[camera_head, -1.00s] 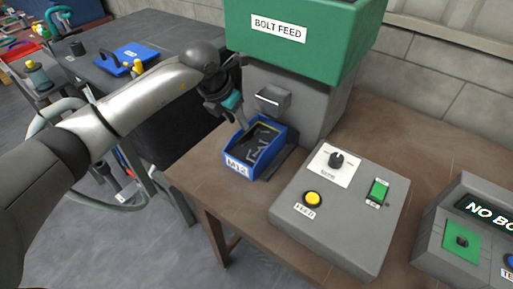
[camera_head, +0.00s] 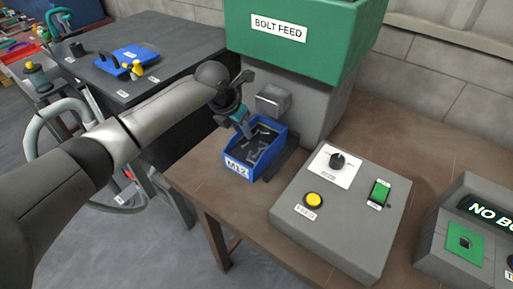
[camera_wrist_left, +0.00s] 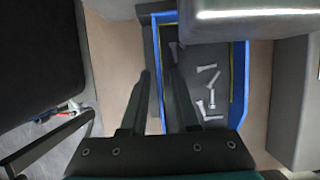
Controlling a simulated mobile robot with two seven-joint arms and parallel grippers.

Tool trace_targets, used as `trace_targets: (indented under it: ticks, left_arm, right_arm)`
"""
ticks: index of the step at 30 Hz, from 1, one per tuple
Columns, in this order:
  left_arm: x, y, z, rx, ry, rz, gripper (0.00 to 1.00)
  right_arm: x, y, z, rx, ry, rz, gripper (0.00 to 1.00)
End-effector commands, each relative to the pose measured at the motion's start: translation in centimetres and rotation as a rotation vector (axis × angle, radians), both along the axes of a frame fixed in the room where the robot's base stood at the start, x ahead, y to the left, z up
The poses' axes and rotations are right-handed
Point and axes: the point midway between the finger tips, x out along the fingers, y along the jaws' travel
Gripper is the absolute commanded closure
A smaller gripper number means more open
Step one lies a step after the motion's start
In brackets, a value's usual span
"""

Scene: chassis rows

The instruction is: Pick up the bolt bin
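The bolt bin (camera_head: 240,169) is a small blue open box labelled M12, on the brown table under the spout of the bolt feed. Loose grey bolts (camera_wrist_left: 210,90) lie on its dark floor in the left wrist view. My left gripper (camera_head: 246,133) points down at the bin's left side. In the left wrist view its two fingers (camera_wrist_left: 158,72) are apart, with the bin's blue left wall (camera_wrist_left: 156,100) showing between them. I cannot tell whether either finger touches the wall. My right gripper is not in view.
The bolt feed (camera_head: 285,50) with its metal spout (camera_head: 272,100) stands close behind the bin. A grey control box (camera_head: 340,225) with a yellow button is to the right. A dark table (camera_head: 180,45) with a blue tray (camera_head: 122,58) stands at the left.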

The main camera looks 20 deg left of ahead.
Motion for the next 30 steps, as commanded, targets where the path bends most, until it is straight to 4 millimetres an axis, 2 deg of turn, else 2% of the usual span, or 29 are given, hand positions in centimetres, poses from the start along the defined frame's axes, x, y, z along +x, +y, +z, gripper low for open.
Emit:
trace_targets:
  ticks: [1,7,30]
  left_arm:
    - [0.0,0.01,0.02,0.0,0.0,0.0,0.78]
    - [0.0,0.02,0.04,0.0,0.0,0.0,1.0]
    - [0.01,0.03,0.07,0.0,-0.001,0.0,1.0]
  right_arm:
    - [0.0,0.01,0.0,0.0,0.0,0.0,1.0]
    - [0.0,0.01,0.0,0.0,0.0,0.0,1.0]
    - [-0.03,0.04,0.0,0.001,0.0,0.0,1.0]
